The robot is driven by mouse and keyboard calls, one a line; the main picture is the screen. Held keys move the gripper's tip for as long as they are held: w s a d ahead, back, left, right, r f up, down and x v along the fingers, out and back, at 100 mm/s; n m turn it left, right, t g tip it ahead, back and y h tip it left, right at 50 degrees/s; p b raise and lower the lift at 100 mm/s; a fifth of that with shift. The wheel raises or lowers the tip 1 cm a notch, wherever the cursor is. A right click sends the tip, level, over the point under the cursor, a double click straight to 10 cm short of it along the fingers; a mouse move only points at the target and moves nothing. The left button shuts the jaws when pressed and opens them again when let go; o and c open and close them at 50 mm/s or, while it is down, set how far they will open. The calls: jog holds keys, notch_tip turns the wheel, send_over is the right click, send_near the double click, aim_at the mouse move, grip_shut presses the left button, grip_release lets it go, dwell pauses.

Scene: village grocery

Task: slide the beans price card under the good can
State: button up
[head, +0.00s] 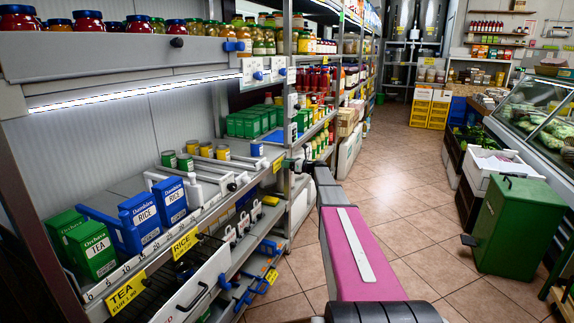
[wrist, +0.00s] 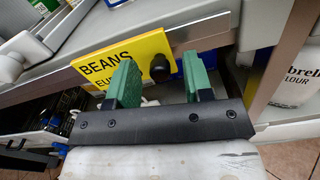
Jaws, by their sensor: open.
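The yellow beans price card (wrist: 125,58) hangs on the shelf's front rail in the wrist view, with a black round knob (wrist: 160,68) at its right part. My gripper (wrist: 160,82) is open, its two green fingers pointing at the rail. The left finger overlaps the card in the picture and the right finger is to the right of the knob; I cannot tell if either touches. In the head view, small cans stand on the shelf: green ones (head: 169,158), yellow ones (head: 222,152) and a blue one (head: 256,149). I cannot tell which is the good can.
Tea boxes (head: 90,248) and blue rice boxes (head: 140,222) stand nearer on the shelf, with a tea card (head: 125,294) and a rice card (head: 185,243) on its front edge. A white flour package (wrist: 298,75) is at the wrist view's right. The aisle floor (head: 375,165) is clear.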

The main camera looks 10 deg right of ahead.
jog(key=v, duration=1)
jog(key=shift+s+d, duration=0.15)
jog(key=shift+d, duration=0.1)
jog(key=s+a+f+n+g+h, duration=0.3)
jog(key=s+a+f+n, duration=0.3)
jog(key=s+a, duration=0.3)
jog(key=s+a+f+n+g+h, duration=0.2)
jog(key=s+a+f+n+g, duration=0.35)
jog(key=s, duration=0.55)
jog(key=s+a+f+n+h, duration=0.1)
jog(key=s+f+n+h, duration=0.1)
jog(key=s+n, duration=0.3)
jog(key=s+a+f+n+g+h, duration=0.1)
jog(key=s+n+h, duration=0.3)
jog(key=s, duration=0.8)
jog(key=s+a+f+n+g+h, duration=0.1)
jog(key=s+a+f+n+h, duration=0.1)
jog(key=s+n, duration=0.4)
jog(key=shift+s+f+h, duration=0.5)
jog(key=shift+s+h, duration=0.3)
jog(key=shift+s, duration=0.4)
jog(key=shift+n, duration=0.25)
